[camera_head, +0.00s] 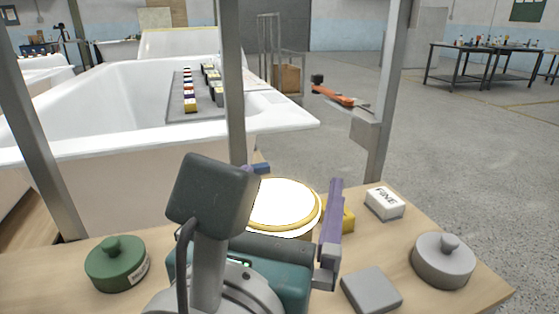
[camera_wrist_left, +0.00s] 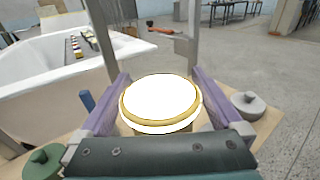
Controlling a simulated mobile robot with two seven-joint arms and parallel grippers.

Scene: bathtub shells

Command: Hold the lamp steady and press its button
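The lamp (camera_head: 283,204) is a round white disc with a yellow rim on the wooden table. It also shows in the left wrist view (camera_wrist_left: 160,100), between the two purple fingers. My left gripper (camera_head: 300,195) reaches over the table with one finger on each side of the lamp. Its fingers are spread wide, and a narrow gap seems to show beside the lamp's lower right side; contact on the left cannot be told. The lamp's lower body is partly hidden by the gripper. I cannot make out a button. My right gripper is not in view.
A green lidded pot (camera_head: 117,266) stands at left on the table. A grey lidded pot (camera_head: 443,262), a grey block (camera_head: 371,291), a white box marked FINE (camera_head: 385,204) and a yellow block (camera_head: 347,217) stand at right. Metal posts rise near the table. A white bathtub (camera_head: 120,142) stands behind.

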